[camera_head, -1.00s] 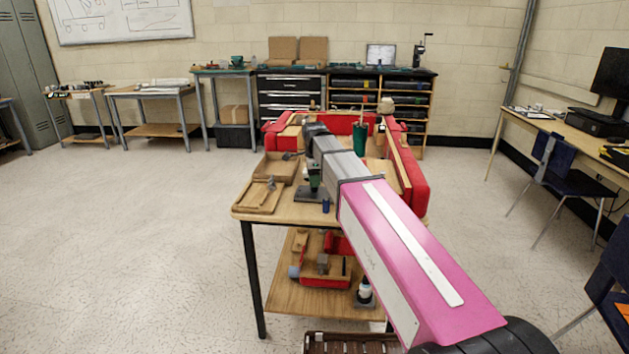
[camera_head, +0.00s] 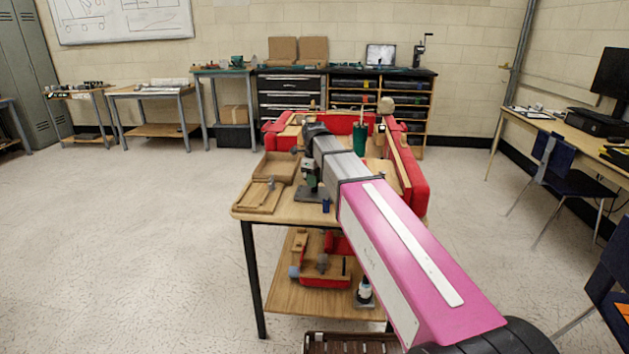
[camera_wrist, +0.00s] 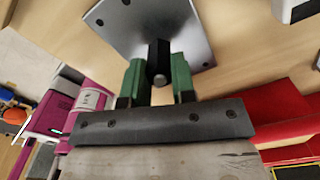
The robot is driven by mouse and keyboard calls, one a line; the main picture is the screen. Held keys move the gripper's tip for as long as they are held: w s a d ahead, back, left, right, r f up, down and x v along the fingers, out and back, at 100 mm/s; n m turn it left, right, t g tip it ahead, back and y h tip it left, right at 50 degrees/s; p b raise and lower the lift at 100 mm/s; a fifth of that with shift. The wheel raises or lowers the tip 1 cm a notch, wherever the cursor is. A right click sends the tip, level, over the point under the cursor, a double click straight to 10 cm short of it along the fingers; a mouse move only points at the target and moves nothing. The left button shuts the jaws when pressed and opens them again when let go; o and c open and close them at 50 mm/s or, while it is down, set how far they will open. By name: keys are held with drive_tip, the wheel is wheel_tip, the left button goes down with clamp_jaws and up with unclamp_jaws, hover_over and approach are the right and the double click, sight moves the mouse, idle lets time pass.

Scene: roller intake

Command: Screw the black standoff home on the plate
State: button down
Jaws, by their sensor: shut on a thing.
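In the wrist view my gripper (camera_wrist: 158,86) has two green fingers closed around the black standoff (camera_wrist: 159,55). The standoff is not clear there.
The wooden table (camera_head: 285,214) carries a wooden tray (camera_head: 259,198) at the left and a dark blue small part (camera_head: 326,205) close to the plate. Red padded borders (camera_head: 414,186) run along the back and right. A green cup with tools (camera_head: 360,140) stands behind.

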drive_tip(key=shift+m, duration=1)
drive_tip(key=m, duration=0.4)
drive_tip(key=shift+m, duration=0.3)
